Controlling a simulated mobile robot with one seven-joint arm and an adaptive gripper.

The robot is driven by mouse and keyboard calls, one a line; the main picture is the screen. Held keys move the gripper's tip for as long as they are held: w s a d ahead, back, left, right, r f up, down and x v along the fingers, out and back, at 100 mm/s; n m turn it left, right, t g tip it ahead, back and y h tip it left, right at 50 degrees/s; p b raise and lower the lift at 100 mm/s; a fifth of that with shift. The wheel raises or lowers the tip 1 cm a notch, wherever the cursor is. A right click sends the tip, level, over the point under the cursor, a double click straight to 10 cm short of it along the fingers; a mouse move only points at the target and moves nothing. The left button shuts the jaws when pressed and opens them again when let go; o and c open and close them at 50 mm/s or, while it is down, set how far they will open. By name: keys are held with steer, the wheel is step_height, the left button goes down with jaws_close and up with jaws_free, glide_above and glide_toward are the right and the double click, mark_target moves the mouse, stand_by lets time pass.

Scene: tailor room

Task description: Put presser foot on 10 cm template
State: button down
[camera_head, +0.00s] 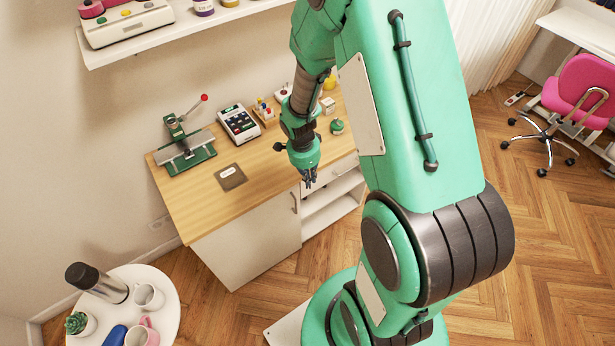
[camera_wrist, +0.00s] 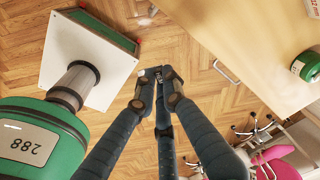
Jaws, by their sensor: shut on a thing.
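My gripper (camera_head: 309,181) hangs in front of the wooden table's front edge, over the floor. In the wrist view its fingers (camera_wrist: 157,84) are closed together on a small metallic piece, which looks like the presser foot (camera_wrist: 160,76). The fingertips hide most of it. A flat dark grey square with a white label (camera_head: 230,177) lies on the table left of my gripper and apart from it. It looks like the template, but its label is too small to read.
On the table (camera_head: 190,202) stand a green press (camera_head: 186,150), a keypad device (camera_head: 239,123), a small rack (camera_head: 264,111) and a green round item (camera_head: 337,126). The tabletop around the square is clear. A round white side table (camera_head: 165,297) with mugs stands front left.

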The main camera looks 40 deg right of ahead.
steer(key=w+a+n, duration=0.2)
steer(key=a, duration=0.4)
steer(key=w+a+n+p, duration=0.1)
steer(key=w+a+n, duration=0.1)
steer(key=a, duration=0.4)
steer(key=w+a+n+p, duration=0.1)
steer(key=w+a+n, duration=0.1)
steer(key=a, duration=0.4)
steer(key=shift+w+a+r+n, duration=0.3)
steer(key=shift+w+n, duration=0.1)
steer(key=shift+n, duration=0.1)
steer(key=shift+w+a, duration=0.15)
steer(key=shift+a, duration=0.55)
steer(key=b, duration=0.1)
glide_above(231, 174)
steer(key=shift+a+f, duration=0.2)
steer(key=shift+f, duration=0.55)
steer(key=shift+f+b, duration=0.35)
steer(key=shift+f, duration=1.45)
steer(key=shift+f, duration=0.15)
